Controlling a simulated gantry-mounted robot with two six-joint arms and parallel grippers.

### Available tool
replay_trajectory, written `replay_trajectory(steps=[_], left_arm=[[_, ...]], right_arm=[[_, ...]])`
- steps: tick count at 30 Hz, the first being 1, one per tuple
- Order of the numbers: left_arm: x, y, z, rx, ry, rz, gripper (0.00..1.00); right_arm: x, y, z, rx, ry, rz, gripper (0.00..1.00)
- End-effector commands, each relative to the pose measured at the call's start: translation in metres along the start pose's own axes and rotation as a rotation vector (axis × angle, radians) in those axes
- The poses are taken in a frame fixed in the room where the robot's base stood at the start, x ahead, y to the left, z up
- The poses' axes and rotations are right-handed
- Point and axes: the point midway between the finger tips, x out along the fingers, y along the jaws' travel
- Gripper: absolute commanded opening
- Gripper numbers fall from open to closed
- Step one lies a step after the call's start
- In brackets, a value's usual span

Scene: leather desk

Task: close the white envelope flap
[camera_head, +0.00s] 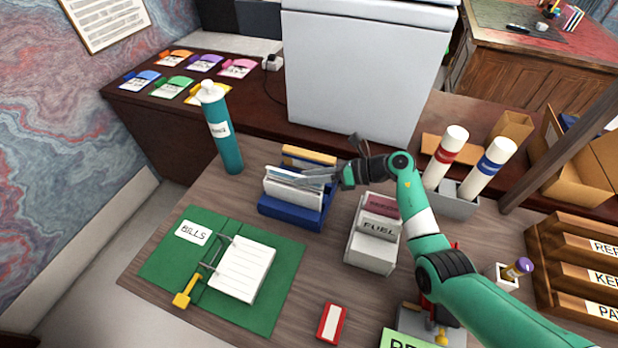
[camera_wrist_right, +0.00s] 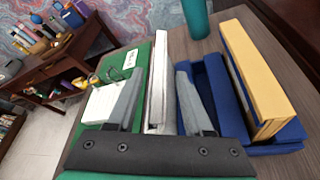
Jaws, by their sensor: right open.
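White envelopes (camera_head: 290,190) stand upright in the front of a blue holder (camera_head: 288,213) near the middle of the desk. My right gripper (camera_head: 308,176) is at their upper right side, with its jaws apart. In the right wrist view, a thin white upright piece (camera_wrist_right: 157,75) shows between the open fingers of that gripper (camera_wrist_right: 157,95), with gaps on both sides. The blue holder (camera_wrist_right: 215,80) is just right of the fingers there. I cannot make out the flap clearly. My left gripper is not in view.
Yellow envelopes (camera_head: 308,156) stand behind the white ones. A green folder marked BILLS (camera_head: 165,255) lies to the left. A teal bottle (camera_head: 226,135) stands at the back left. A grey card box (camera_head: 370,250) is close on the right.

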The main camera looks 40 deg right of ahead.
Motion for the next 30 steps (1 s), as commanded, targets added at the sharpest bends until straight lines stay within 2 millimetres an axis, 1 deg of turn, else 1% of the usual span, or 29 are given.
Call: replay_trajectory(steps=[3, 5, 9, 12, 23, 30], left_arm=[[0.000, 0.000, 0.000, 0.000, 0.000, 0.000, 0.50], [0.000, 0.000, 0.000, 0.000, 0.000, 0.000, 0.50], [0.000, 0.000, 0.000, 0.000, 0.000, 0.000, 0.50], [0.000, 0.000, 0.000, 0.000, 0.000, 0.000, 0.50], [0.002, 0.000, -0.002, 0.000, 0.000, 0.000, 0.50], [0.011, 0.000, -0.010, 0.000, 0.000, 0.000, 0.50]], right_arm=[[0.000, 0.000, 0.000, 0.000, 0.000, 0.000, 0.51], [0.000, 0.000, 0.000, 0.000, 0.000, 0.000, 0.40], [-0.001, 0.000, 0.000, 0.000, 0.000, 0.000, 0.15], [-0.001, 0.000, 0.000, 0.000, 0.000, 0.001, 0.00], [-0.001, 0.001, 0.001, -0.010, 0.001, -0.003, 0.00], [-0.001, 0.005, 0.002, -0.084, 0.001, -0.033, 0.00]])
